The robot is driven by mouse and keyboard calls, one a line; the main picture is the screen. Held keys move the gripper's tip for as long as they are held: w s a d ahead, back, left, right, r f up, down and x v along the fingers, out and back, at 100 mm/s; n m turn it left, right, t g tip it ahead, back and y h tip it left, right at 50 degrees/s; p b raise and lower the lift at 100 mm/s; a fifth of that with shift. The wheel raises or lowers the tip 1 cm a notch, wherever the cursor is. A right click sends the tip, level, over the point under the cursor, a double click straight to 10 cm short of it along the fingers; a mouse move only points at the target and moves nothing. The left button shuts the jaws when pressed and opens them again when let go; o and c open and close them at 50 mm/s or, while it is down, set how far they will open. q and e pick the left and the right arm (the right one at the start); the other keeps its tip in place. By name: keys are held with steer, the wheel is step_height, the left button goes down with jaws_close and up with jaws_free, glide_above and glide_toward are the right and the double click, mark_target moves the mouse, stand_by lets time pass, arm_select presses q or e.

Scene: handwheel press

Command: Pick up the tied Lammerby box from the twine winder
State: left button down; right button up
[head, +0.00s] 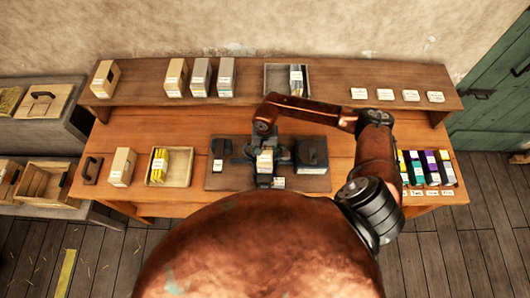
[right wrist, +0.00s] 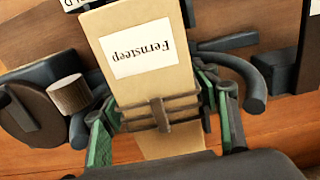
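A tan box (right wrist: 150,85) fills the middle of the right wrist view. Its white label reads "Fernsteep", upside down, not Lammerby. Brown twine (right wrist: 160,114) runs around it, with a crossing piece at the middle. In the head view the box (head: 265,162) stands at the dark twine winder (head: 283,155) on the bench. My right gripper (right wrist: 163,100) reaches over it, with one green-padded finger on each side of the box near the twine. I cannot tell whether the pads press on it. My left gripper is out of view.
On the bench, an open tray (head: 180,181) with yellow contents and a tan box (head: 122,167) stand left of the winder's dark board. Coloured items (head: 432,170) stand at the right end. The raised shelf (head: 330,92) behind holds more boxes, a tray and white cards.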

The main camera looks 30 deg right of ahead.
steer(key=c, duration=0.8)
steer(key=shift+c, duration=0.5)
steer(key=shift+r, duration=0.2)
